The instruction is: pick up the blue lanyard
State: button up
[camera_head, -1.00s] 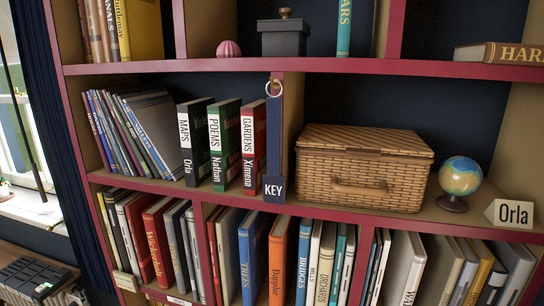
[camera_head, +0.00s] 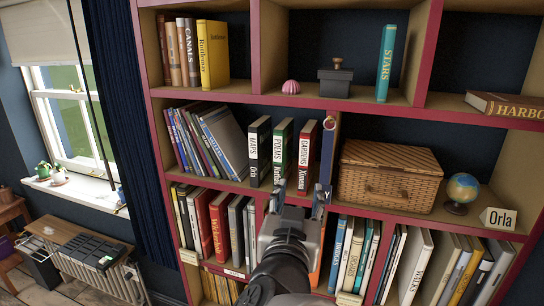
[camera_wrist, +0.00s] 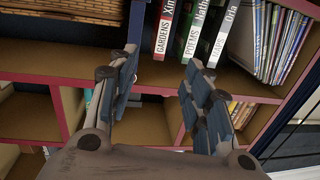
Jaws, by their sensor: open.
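The blue lanyard (camera_head: 327,153) hangs from a light ring at the front of the upright divider, between the Gardens book and the wicker basket. Its KEY tag is mostly hidden behind my gripper in the head view, with only the Y showing. My gripper (camera_head: 299,195) is open and empty, its right fingertip overlapping the tag in that view. In the wrist view my open gripper (camera_wrist: 162,62) points at the shelf, and the lanyard strip (camera_wrist: 138,22) runs down behind the left finger. I cannot tell whether any finger touches it.
Maps, Poems and Gardens books (camera_head: 283,150) stand left of the lanyard. The wicker basket (camera_head: 388,175) is close on its right, with a globe (camera_head: 462,190) and an Orla sign (camera_head: 499,218) beyond. A red shelf edge (camera_head: 430,222) runs below, above more books.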

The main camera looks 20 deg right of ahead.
jog(key=s+d+r+h, duration=0.1)
jog(key=s+h, duration=0.1)
jog(key=m+p, duration=0.1)
jog(key=p, duration=0.5)
send_near(326, 156)
jog(key=x, duration=0.4)
jog(key=shift+w+r+g+p, duration=0.1)
jog(key=shift+w+g+p, duration=0.15)
jog(key=shift+g+p, duration=0.15)
jog(key=p+x, duration=0.1)
jog(key=x, duration=0.2)
jog(key=shift+w+d+r, duration=0.1)
jog(key=shift+w+d, duration=0.15)
jog(key=shift+d, duration=0.1)
jog(key=shift+w+d, duration=0.2)
jog(key=shift+w, duration=0.2)
jog(key=shift+s, duration=0.1)
grip_shut()
